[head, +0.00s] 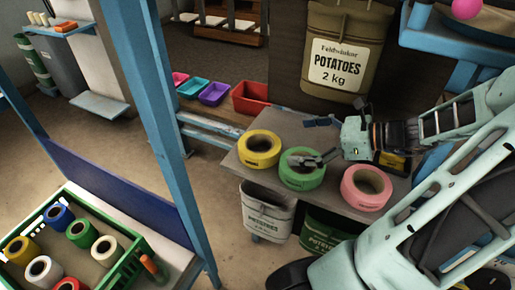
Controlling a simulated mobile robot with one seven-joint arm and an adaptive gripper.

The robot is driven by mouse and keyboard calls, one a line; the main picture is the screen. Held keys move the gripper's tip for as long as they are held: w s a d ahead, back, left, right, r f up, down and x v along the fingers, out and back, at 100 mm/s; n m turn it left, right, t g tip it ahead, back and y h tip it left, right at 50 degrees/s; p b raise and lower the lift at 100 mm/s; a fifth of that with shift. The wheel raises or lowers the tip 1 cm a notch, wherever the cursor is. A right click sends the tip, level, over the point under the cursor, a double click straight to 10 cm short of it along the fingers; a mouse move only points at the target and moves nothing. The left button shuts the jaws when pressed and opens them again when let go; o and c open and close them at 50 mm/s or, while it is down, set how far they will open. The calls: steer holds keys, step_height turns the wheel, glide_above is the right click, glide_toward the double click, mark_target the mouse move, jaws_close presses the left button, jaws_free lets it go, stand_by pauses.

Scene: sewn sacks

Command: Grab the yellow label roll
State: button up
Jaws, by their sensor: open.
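The yellow label roll (249,158) lies flat on a grey table (305,128), at its left end. A green roll (302,181) sits just right of it, and a pink roll (366,198) farther right. My gripper (303,160) comes in from the right and appears over the green roll, hiding part of its top. It is open, with nothing seen between the fingers. It is to the right of the yellow roll and apart from it in the picture. The gripper's height above the rolls is hard to tell.
A green crate (128,262) at lower left holds several rolls, one of them dull yellow. A blue post (165,120) stands left of the table. Red, purple and teal bins (251,99) and a hanging potato sack (341,32) are behind. A white potato sack (267,212) hangs below the table.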

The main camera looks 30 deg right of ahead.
steer(key=b, duration=0.3)
glide_toward(247, 144)
steer(key=x, duration=0.4)
steer(key=shift+w+f, duration=0.2)
steer(key=shift+w, duration=0.1)
steer(key=c, duration=1.2)
